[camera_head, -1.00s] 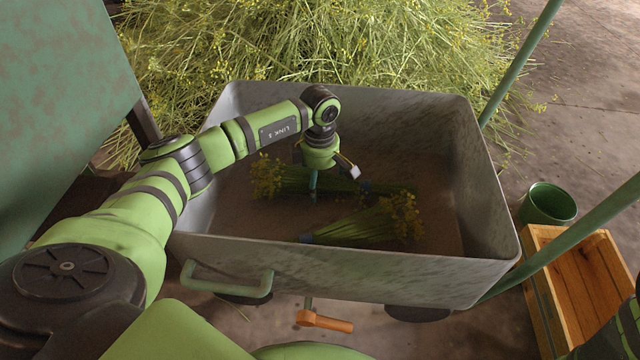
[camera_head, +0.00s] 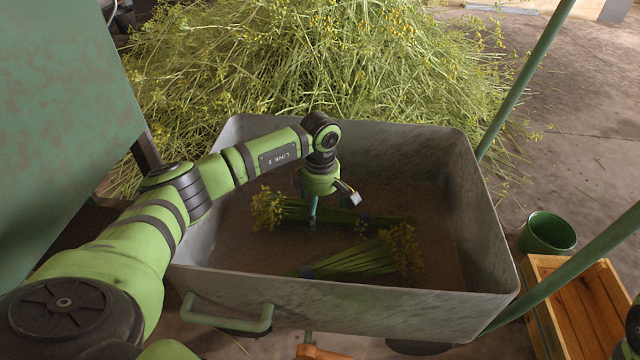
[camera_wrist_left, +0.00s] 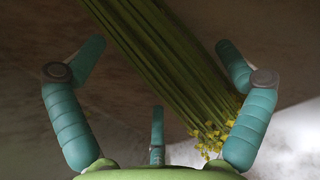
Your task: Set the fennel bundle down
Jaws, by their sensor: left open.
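Two fennel bundles lie on the floor of a grey metal bin (camera_head: 225,262). The far fennel bundle (camera_head: 293,210) has green stalks, with yellow flower heads at its left end. The near fennel bundle (camera_head: 355,262) has its flower heads at the right. My left gripper (camera_head: 332,205) reaches down into the bin over the far bundle, its fingers spread. In the left wrist view, stalks (camera_wrist_left: 165,60) run slantwise between the open fingers of the left gripper (camera_wrist_left: 160,60), and no finger presses on them. The exact height above the bundle is unclear. My right gripper is out of view.
The bin walls surround my left gripper, and a handle (camera_head: 228,316) sticks out at the front. A large heap of cut fennel (camera_head: 330,60) lies behind. A green bucket (camera_head: 548,234) and a wooden crate (camera_head: 580,300) stand at the right. Green slanting bars frame the right side.

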